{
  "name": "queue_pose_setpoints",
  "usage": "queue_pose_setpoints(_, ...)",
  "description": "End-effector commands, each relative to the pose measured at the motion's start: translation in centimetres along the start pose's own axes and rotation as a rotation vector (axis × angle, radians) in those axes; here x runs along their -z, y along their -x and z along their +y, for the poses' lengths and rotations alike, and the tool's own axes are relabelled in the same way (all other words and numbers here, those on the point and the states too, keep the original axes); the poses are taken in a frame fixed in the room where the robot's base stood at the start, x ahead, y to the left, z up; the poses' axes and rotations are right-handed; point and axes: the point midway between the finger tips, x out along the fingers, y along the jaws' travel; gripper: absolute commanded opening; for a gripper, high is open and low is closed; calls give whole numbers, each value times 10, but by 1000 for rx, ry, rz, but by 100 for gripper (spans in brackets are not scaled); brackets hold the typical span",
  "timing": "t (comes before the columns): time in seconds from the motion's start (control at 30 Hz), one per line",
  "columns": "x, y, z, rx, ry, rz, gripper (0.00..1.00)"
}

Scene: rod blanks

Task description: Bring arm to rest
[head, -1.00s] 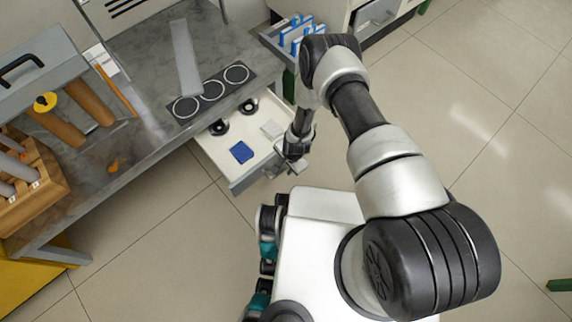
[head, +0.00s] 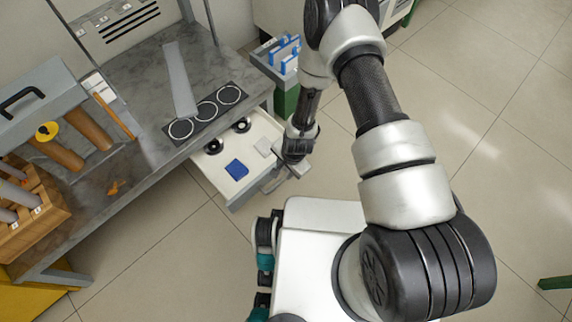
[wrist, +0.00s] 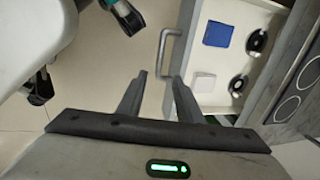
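My gripper (head: 287,172) hangs by the front of the open drawer (head: 214,180) in the head view. In the wrist view its two dark fingers (wrist: 160,88) are apart with nothing held between them. The drawer's bar handle (wrist: 166,48) shows just past the fingertips, and I cannot tell whether they touch it. My arm reaches from my base up to an elbow at the top edge of the head view, then down to the gripper.
The drawer holds a blue pad (head: 237,169), a pale square and two black round pieces. The grey bench (head: 110,160) bears a wooden rack (head: 30,205) and a dark plate with three rings (head: 206,108). A bin with blue dividers (head: 278,58) stands behind.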

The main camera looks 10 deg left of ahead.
Motion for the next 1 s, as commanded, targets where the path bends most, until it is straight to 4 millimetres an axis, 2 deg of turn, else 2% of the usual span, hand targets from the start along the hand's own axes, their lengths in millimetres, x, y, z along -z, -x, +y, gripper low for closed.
queue_pose_setpoints(0.03,0,8,-1,1,0,0,32)
queue_pose_setpoints(0.2,0,17,0,0,0,0,32)
queue_pose_setpoints(0.8,1,19,-1,1,2,1,32)
queue_pose_setpoints(0.87,5,25,-6,6,10,5,32)
queue_pose_setpoints(0.93,15,42,-17,15,30,12,32)
queue_pose_setpoints(1.0,31,69,-33,28,64,24,32)
